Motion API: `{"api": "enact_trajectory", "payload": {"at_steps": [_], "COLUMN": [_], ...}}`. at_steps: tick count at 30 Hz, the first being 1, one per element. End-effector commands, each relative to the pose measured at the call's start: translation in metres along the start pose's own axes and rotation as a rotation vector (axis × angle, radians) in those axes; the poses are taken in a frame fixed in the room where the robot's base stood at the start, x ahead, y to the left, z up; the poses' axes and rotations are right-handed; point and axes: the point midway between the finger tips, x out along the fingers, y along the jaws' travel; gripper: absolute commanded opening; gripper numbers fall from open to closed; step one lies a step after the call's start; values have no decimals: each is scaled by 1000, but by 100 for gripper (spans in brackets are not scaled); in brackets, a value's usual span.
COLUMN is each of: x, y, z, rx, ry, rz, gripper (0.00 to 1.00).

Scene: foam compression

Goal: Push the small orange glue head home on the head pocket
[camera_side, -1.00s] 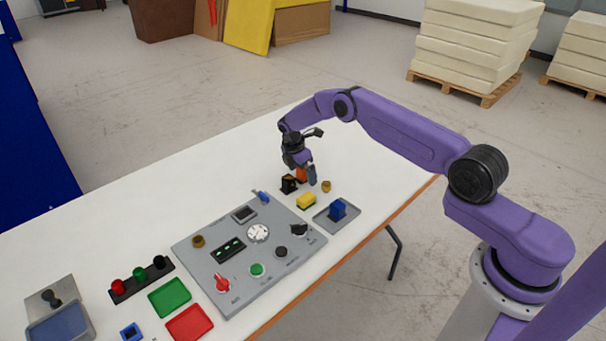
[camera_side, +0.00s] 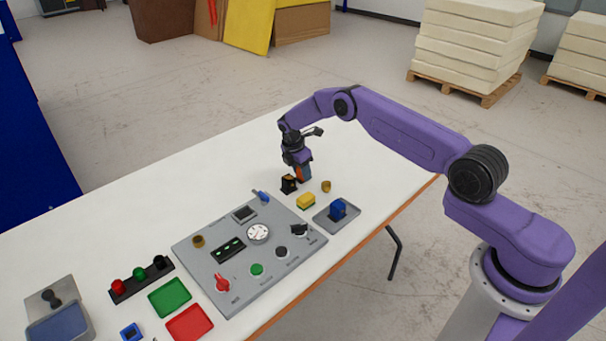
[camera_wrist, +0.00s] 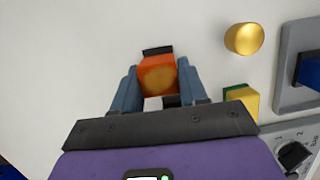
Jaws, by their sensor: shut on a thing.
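The small orange glue head (camera_wrist: 157,77) is between the two blue-grey fingers of my gripper (camera_wrist: 157,90) in the wrist view, with a finger against each side. A rounder, yellow-orange patch shows on its face. In the side view my gripper (camera_side: 304,174) points down low over the table, and only a sliver of the orange head (camera_side: 299,173) shows beside the fingers. A small black block (camera_side: 289,184) stands just left of the fingers. In the wrist view black parts show at the head's far edge and below it. The head pocket cannot be made out clearly, nor how the head sits on it.
A brass cylinder (camera_side: 326,186) stands close to the right of my gripper. A yellow-green block (camera_side: 306,201), a grey tray (camera_side: 322,220) with a blue block (camera_side: 338,209), and a grey control panel (camera_side: 214,264) lie nearer the front. The table behind is clear.

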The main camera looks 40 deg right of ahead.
Motion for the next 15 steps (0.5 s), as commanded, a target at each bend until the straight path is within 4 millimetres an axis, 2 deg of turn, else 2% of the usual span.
{"api": "enact_trajectory", "payload": {"at_steps": [15], "x": [-23], "y": [0], "z": [6], "rx": [0], "ry": [0], "rz": [2], "gripper": [6]}}
